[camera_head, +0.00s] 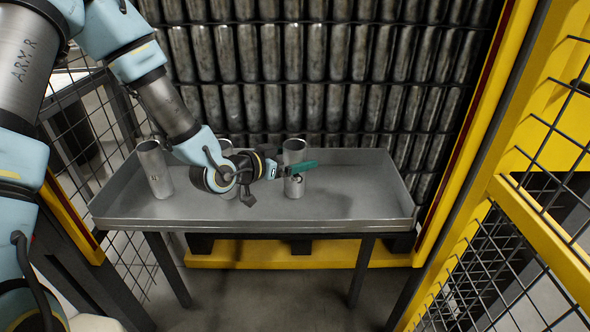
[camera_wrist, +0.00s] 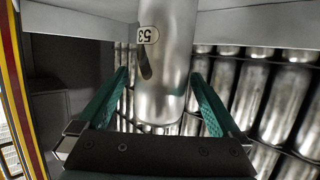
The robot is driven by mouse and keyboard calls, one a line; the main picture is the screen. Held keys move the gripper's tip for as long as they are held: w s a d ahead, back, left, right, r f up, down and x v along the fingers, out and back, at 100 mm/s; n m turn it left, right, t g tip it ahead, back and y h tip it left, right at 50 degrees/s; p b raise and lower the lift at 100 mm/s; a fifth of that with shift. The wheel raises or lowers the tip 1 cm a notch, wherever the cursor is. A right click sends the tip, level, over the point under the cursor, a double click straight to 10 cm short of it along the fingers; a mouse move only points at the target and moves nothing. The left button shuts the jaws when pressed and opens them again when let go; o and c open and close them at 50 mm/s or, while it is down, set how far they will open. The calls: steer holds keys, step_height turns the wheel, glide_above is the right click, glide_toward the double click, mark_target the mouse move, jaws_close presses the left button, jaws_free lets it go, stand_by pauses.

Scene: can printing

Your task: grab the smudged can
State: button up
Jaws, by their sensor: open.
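In the head view three metal cans stand upright in a grey tray (camera_head: 345,212): a left can (camera_head: 154,170), a middle can (camera_head: 226,146) partly hidden by my arm, and a right can (camera_head: 294,187). My gripper (camera_head: 303,167) is at the right can, its green fingers across the can's middle. In the wrist view a can (camera_wrist: 168,60) labelled "53" upside down has a dark mark beside the label. My gripper (camera_wrist: 160,74) is open, with one green finger on each side of this can and gaps showing beside it.
A wall of stacked metal cans (camera_head: 345,55) rises behind the tray. A yellow frame with black mesh (camera_head: 545,215) stands at the right, and mesh is also at the left. The tray's right part is clear.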

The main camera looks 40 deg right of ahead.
steer(key=x, duration=0.3)
steer(key=shift+f, duration=0.1)
steer(key=c, duration=1.3)
